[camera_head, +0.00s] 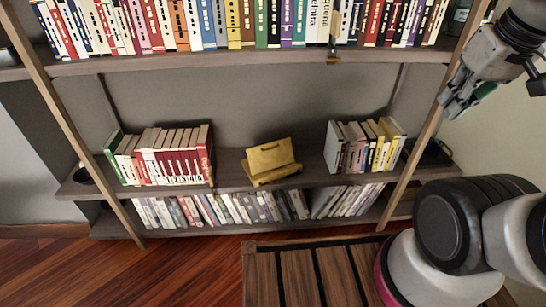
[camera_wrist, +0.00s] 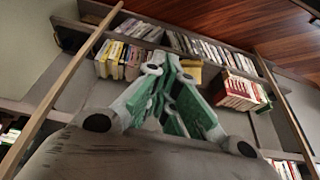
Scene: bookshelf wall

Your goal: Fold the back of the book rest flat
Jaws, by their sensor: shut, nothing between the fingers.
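The book rest (camera_head: 270,162) is a small yellow wooden stand on the middle shelf, in the gap between two groups of books. Its back is raised and leans backward, with a ledge along the front. My gripper (camera_head: 452,104) is at the upper right of the head view, well apart from the book rest, near the right shelf post. In the wrist view my gripper (camera_wrist: 173,62) has its green-padded fingers shut and empty. A yellowish part of the book rest (camera_wrist: 191,72) shows behind the fingers there; they hide the rest of it.
Red and white books (camera_head: 165,155) stand left of the book rest, and other books (camera_head: 362,146) stand right. The upper shelf (camera_head: 250,66) overhangs with a full row of books. A slanting wooden post (camera_head: 425,130) stands between my arm and the shelf's right end. A slatted bench (camera_head: 310,275) is in front.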

